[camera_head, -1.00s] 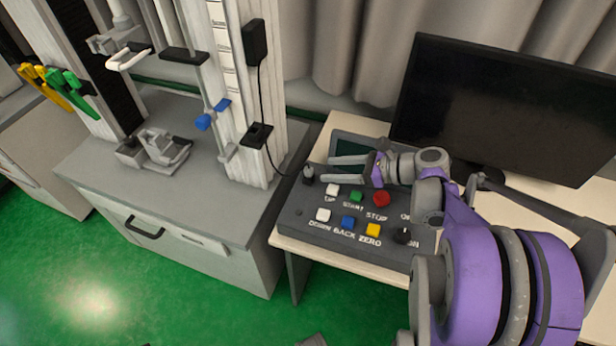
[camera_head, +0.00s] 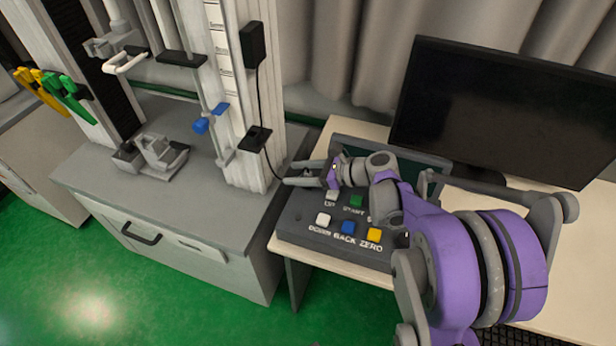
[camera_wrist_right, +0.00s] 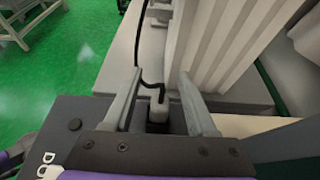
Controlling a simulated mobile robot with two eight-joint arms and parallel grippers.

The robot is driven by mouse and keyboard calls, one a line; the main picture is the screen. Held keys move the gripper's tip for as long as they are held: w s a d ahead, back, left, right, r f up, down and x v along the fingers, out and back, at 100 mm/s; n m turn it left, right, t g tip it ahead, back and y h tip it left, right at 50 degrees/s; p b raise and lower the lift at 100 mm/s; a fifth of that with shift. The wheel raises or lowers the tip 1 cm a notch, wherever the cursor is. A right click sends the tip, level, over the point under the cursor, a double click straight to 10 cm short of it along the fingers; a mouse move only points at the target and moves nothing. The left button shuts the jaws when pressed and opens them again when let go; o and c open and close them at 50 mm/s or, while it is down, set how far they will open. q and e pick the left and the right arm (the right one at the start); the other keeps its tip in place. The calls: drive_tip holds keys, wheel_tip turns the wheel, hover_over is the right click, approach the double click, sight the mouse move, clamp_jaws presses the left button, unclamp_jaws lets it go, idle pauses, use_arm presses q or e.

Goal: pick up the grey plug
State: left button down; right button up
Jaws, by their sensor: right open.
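The grey plug (camera_wrist_right: 158,112) stands at the far edge of the control box (camera_wrist_right: 75,108), with a black cable running from its top. In the wrist view it lies between the two fingers of my right gripper (camera_wrist_right: 160,76), with a gap on each side. In the head view my right gripper (camera_head: 291,173) is open at the box's upper left corner, and its fingers largely hide the plug. My left gripper is not in view.
The control box carries white, green, blue and yellow buttons, partly covered by my right arm. A monitor (camera_head: 490,110) stands behind on the desk. The drop tower (camera_head: 245,165) rises to the left on a grey cabinet (camera_head: 90,185). The black cable (camera_head: 262,100) hangs along it.

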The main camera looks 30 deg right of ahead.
drive_tip(key=shift+c, duration=0.2)
clamp_jaws()
